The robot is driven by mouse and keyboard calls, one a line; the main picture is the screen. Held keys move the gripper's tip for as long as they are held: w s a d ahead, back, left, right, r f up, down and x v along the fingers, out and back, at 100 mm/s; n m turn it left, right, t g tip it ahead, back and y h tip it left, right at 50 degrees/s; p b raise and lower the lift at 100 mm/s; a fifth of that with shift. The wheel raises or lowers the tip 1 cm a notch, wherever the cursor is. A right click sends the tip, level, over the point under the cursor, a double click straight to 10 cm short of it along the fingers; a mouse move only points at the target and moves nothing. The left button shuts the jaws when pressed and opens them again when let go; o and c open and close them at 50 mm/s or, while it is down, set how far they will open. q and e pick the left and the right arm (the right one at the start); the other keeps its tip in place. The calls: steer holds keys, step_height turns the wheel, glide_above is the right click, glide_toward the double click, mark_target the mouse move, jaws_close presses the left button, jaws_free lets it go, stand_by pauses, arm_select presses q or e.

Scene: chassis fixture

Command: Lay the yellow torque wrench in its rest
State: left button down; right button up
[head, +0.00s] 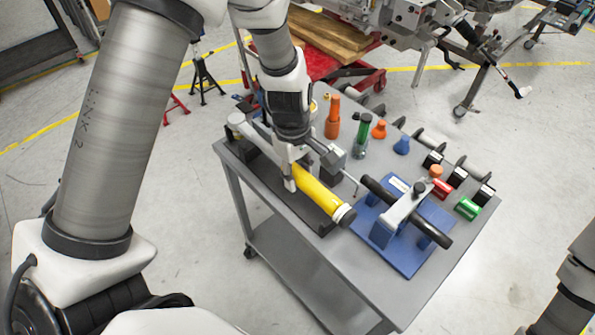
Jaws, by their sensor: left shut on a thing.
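The yellow torque wrench (318,190) lies diagonally across the left side of the grey cart top. Its yellow grip ends in a white and black cap at the lower right, and a grey end shows at the upper left. My left gripper (290,182) is shut on the wrench near the upper end of the yellow grip. A long dark rest (312,214) is directly under and beside the wrench along the cart's left edge. I cannot tell whether the wrench touches it. The gripper and wrist hide the wrench's middle. My right gripper is outside the picture.
A blue fixture (422,258) with a black bar and grey clamp stands right of the wrench's cap. Orange, green and blue tools, including an orange one (332,125), stand behind. Red (442,188) and green (467,208) cylinders sit near the right edge. The front cart top is clear.

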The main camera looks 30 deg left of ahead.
arm_select(q)
steer(key=shift+r, duration=0.1)
steer(key=shift+s+p, duration=0.1)
steer(key=shift+p, duration=0.3)
steer(key=shift+f, duration=0.2)
steer(key=shift+f+b, duration=0.7)
steer(key=shift+f, duration=0.35)
